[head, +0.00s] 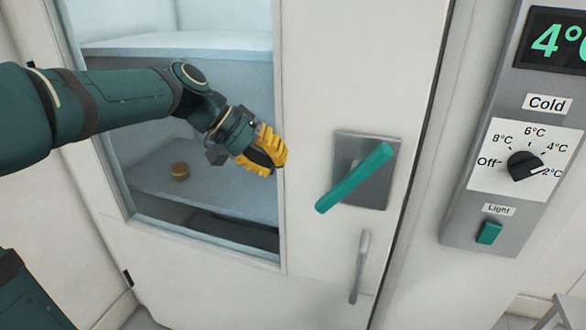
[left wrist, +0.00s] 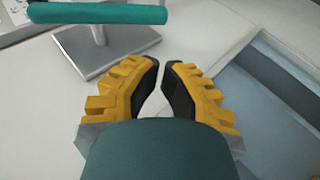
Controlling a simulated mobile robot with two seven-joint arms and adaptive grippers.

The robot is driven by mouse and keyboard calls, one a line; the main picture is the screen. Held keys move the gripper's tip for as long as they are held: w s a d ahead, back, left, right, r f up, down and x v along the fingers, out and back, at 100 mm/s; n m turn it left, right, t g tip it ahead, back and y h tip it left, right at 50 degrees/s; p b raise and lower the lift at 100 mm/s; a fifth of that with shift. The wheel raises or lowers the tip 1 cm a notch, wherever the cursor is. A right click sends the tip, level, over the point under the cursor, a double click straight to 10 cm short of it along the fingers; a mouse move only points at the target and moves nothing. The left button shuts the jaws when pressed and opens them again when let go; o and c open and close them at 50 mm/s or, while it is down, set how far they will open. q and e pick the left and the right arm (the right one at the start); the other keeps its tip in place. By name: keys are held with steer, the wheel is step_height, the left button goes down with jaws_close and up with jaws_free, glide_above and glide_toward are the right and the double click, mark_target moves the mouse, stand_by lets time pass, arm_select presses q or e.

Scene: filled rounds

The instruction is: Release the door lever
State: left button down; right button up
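The teal door lever (head: 354,177) sits on a grey plate (head: 376,195) on the white fridge door (head: 340,80). It slants, with its free end low on the left. My left gripper (head: 276,166) is in front of the door's window edge, left of the lever and apart from it. In the left wrist view the yellow fingers of the left gripper (left wrist: 162,68) have a narrow gap between their tips, with nothing between them. The lever also shows there (left wrist: 97,13), beyond the fingertips. My right gripper is not in view.
A vertical grey handle (head: 360,267) is below the lever. A control panel with a dial (head: 524,165) and a teal light switch (head: 489,233) is on the right.

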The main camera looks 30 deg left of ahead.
arm_select(q)
steer(key=shift+a+f+v, duration=0.15)
steer(key=shift+a+v, duration=0.05)
steer(key=shift+v, duration=0.8)
steer(key=shift+a+f+v, duration=0.15)
steer(key=shift+v, duration=0.85)
